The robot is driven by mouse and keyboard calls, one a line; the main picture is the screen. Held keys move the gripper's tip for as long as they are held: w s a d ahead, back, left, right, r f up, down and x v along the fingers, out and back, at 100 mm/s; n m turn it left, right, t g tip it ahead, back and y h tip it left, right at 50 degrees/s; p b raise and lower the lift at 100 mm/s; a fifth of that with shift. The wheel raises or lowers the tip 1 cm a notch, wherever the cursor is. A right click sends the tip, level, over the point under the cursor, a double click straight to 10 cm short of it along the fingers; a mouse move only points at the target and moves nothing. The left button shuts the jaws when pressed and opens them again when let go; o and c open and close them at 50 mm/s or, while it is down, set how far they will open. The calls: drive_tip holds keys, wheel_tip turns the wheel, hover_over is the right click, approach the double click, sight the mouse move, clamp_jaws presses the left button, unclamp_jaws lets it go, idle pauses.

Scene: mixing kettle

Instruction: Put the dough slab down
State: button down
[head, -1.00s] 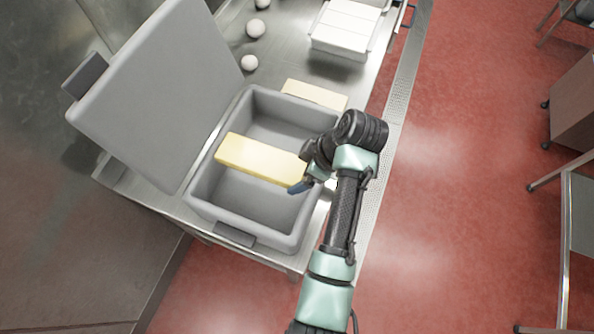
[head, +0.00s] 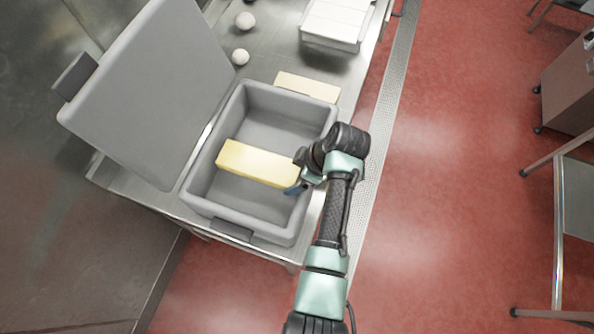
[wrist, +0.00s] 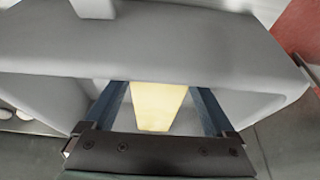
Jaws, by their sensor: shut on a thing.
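The dough slab (head: 256,163) is a long pale-yellow block. In the head view it lies across the inside of the open grey bin (head: 212,208), below the rim level as far as I can tell. My gripper (head: 296,187) is shut on the slab's right end, near the bin's right wall. In the wrist view the slab (wrist: 158,104) shows between the two blue fingers of my gripper (wrist: 160,112). Whether the slab touches the bin floor is hard to tell.
The bin's grey lid (head: 150,95) stands open at the left. A second pale slab (head: 308,87) lies behind the bin on the steel table (head: 262,62).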

drive_tip(key=shift+f, duration=0.25)
unclamp_jaws()
